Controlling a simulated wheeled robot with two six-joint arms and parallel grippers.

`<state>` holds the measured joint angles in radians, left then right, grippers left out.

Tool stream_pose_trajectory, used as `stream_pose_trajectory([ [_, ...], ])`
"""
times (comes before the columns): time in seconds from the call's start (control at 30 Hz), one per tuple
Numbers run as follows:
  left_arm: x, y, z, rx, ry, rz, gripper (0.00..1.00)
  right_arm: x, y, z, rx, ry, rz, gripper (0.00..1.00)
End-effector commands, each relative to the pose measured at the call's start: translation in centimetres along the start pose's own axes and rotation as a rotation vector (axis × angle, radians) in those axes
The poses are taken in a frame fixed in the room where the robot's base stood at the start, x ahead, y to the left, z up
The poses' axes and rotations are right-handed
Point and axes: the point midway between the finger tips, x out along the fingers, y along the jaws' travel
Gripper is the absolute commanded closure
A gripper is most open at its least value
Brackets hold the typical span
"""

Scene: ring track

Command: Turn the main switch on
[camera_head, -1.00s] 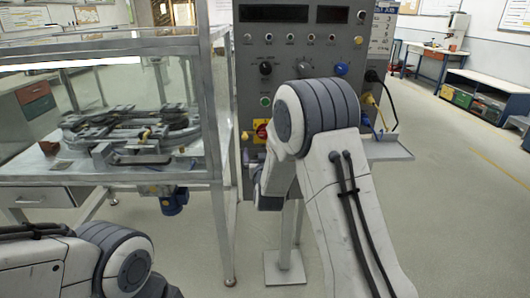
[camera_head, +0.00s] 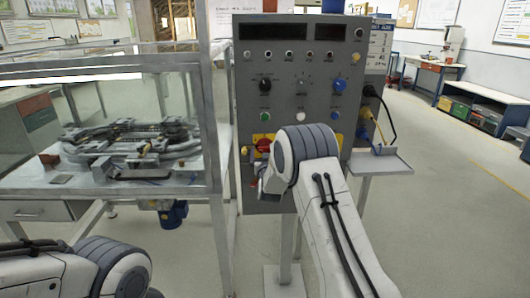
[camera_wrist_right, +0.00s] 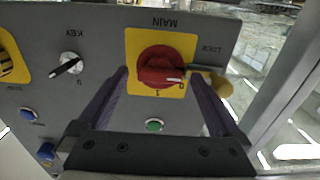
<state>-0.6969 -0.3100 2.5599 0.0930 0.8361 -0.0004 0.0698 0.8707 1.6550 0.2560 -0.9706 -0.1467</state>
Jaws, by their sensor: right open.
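The main switch (camera_wrist_right: 160,68) is a red rotary knob on a yellow plate, on the grey control panel. In the right wrist view it appears upside down, under the label MAIN. It also shows in the head view (camera_head: 263,145), just left of my right wrist, which covers part of the plate. My right gripper (camera_wrist_right: 159,76) is open, its two purple fingers on either side of the yellow plate. I cannot tell how far the fingertips are from the panel. My left gripper is out of view; only part of my left arm shows at the lower left.
A brass-coloured lock piece (camera_wrist_right: 222,88) sits beside the switch, close to one finger. A green button (camera_wrist_right: 154,126) and the KEY switch (camera_wrist_right: 68,66) are nearby. A glass-sided case (camera_head: 110,180) with a track stands left of the panel; a small shelf (camera_head: 385,163) is on its right.

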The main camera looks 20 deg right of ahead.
Motion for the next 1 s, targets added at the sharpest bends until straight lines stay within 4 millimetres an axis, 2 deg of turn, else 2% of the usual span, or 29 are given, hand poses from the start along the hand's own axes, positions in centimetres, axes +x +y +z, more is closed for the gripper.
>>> stream_pose_trajectory([
  [0.23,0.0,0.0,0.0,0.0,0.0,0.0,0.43,0.1,0.0,0.0,0.0,-0.001,0.0,0.0],
  [0.27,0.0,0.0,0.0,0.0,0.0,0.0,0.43,0.1,0.0,0.0,0.0,-0.001,0.0,0.08],
  [0.3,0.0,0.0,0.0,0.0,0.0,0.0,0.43,0.1,0.0,0.0,0.0,-0.001,0.0,0.23],
  [0.47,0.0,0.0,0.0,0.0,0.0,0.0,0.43,0.1,0.0,0.0,0.0,0.0,0.0,0.84],
  [0.77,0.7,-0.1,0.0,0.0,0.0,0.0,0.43,0.0,0.0,0.1,0.033,0.001,0.0,0.86],
  [1.0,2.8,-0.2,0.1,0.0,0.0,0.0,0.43,0.0,0.0,0.4,0.162,0.003,0.0,0.86],
])
